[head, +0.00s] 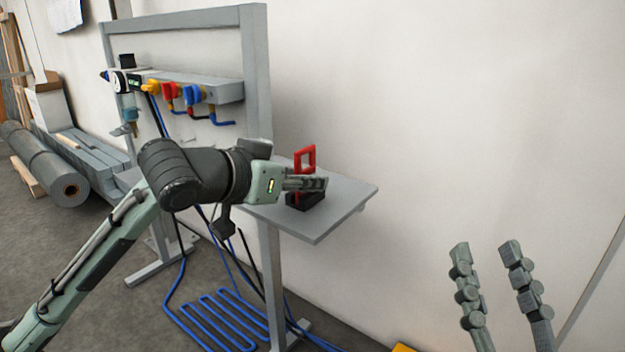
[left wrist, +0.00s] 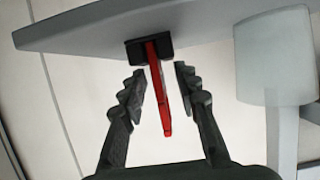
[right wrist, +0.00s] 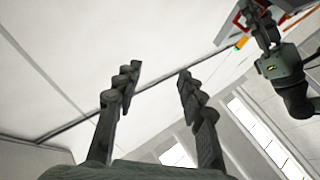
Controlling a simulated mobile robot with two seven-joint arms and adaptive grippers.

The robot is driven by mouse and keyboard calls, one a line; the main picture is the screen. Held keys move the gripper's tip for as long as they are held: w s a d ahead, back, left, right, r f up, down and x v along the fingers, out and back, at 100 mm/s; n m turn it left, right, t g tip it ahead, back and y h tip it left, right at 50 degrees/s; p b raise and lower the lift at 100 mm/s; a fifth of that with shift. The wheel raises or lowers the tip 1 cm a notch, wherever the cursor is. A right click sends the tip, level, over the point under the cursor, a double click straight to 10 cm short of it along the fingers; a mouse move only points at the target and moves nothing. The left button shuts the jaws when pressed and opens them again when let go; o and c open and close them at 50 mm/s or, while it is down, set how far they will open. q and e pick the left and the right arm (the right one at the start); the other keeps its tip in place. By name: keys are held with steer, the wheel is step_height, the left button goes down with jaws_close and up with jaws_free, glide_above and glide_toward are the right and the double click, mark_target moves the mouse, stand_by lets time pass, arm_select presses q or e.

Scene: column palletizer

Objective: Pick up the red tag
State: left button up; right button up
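The red tag (head: 305,157) stands upright in a black holder (head: 306,200) on the grey shelf (head: 345,195). My left gripper (head: 318,184) is at the tag, partly in front of it in the head view. In the left wrist view the red tag (left wrist: 159,88) lies between the two open fingers of my left gripper (left wrist: 158,82), with a gap on each side. The black holder (left wrist: 149,49) is just beyond the fingertips. My right gripper (head: 485,250) is open and empty at the lower right, away from the shelf; its fingers also show in the right wrist view (right wrist: 160,75).
A grey frame (head: 262,100) carries a manifold with red, yellow and blue valve handles (head: 190,93). Blue hoses (head: 225,315) hang below and coil on the floor. Grey rolls and planks (head: 60,175) lie at the left. The space right of the shelf is free.

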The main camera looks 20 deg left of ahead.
arm_select(q)
steer(key=shift+w+f, duration=0.1)
steer(key=shift+w, duration=0.05)
steer(key=shift+d, duration=0.1)
jaws_close()
arm_select(e)
steer(key=shift+d+r+t, duration=0.15)
steer(key=shift+r+t, duration=0.15)
steer(key=shift+r, duration=0.2)
